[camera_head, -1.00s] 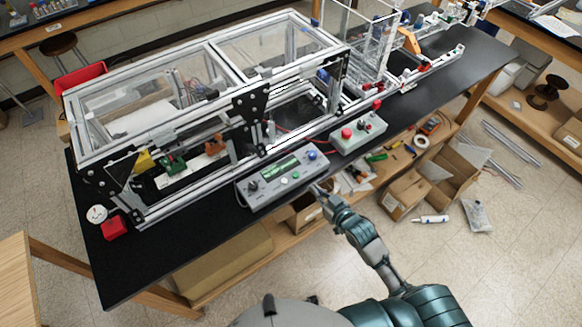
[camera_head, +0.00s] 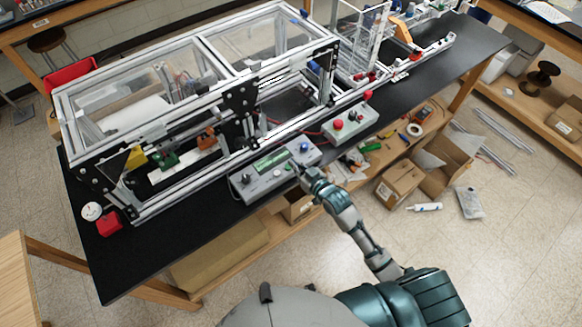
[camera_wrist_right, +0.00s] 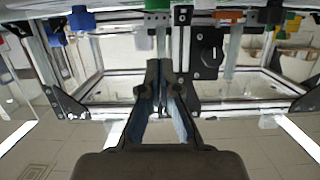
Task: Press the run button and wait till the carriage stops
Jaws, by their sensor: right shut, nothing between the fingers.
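The grey control box (camera_head: 262,187) with a green display (camera_head: 270,161) stands at the table's front edge. It has a blue button (camera_head: 304,146), a pale button (camera_head: 277,173) and a dark knob (camera_head: 246,180). My right gripper (camera_head: 296,167) is shut and empty at the box's front right, between the blue and pale buttons. Whether it touches a button cannot be told. In the right wrist view its fingers (camera_wrist_right: 165,68) meet at the tips. A black carriage plate (camera_head: 240,100) sits mid-frame on the extrusion rails. My left gripper is out of view.
A second box with a red button (camera_head: 338,124) stands right of the control box. A red block (camera_head: 109,224) and a round gauge (camera_head: 92,211) sit at the left end. Cardboard boxes (camera_head: 398,186) lie below the table edge. Bare black tabletop (camera_head: 150,260) is at front left.

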